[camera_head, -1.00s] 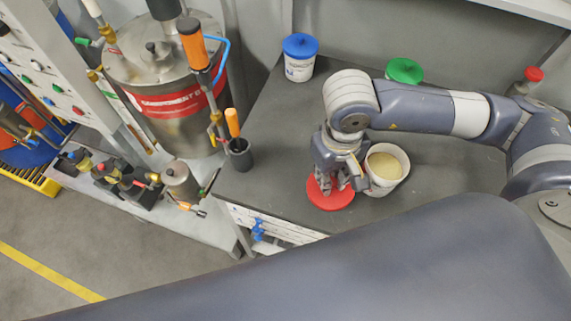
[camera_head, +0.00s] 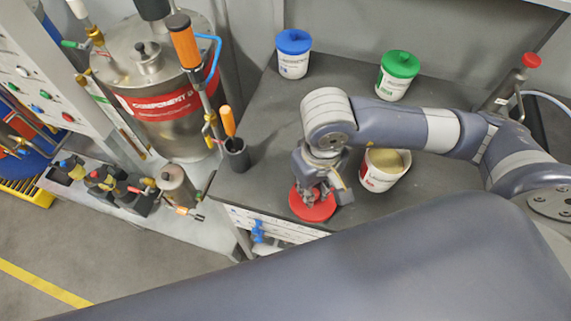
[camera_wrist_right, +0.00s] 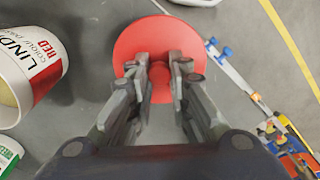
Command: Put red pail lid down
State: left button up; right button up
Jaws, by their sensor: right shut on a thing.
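The red pail lid (camera_head: 303,211) is a round disc with a central knob, at the front edge of the dark worktop. It fills the upper middle of the right wrist view (camera_wrist_right: 135,42). My right gripper (camera_head: 318,192) points down over it; its fingers (camera_wrist_right: 161,75) are shut on the knob. I cannot tell whether the lid touches the worktop or hangs just above it. The open pail with red label (camera_head: 378,182) stands right of the lid, apart from it, with pale contents; it also shows in the right wrist view (camera_wrist_right: 40,50). My left gripper is not in view.
A blue-lidded pail (camera_head: 294,62) and a green-lidded pail (camera_head: 395,85) stand farther back on the worktop (camera_head: 270,120). A dark cup with an orange-handled tool (camera_head: 237,155) stands at the left edge. The worktop between the cup and the blue-lidded pail is clear.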

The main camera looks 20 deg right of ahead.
jog(key=p, duration=0.3)
send_over(285, 174)
jog(key=s, duration=0.1)
jog(key=shift+d+f, duration=0.15)
jog(key=shift+f, duration=0.25)
jog(key=shift+w, duration=0.55)
notch_tip(285, 174, down, 3)
jog(key=shift+s+f+p, duration=0.1)
jog(key=shift+f+p, duration=0.05)
jog(key=shift+p, duration=0.85)
jog(key=shift+f, duration=0.15)
jog(key=shift+f, duration=0.1)
jog(key=shift+f+b, duration=0.15)
jog(key=shift+b, duration=0.2)
jog(key=o, duration=0.9)
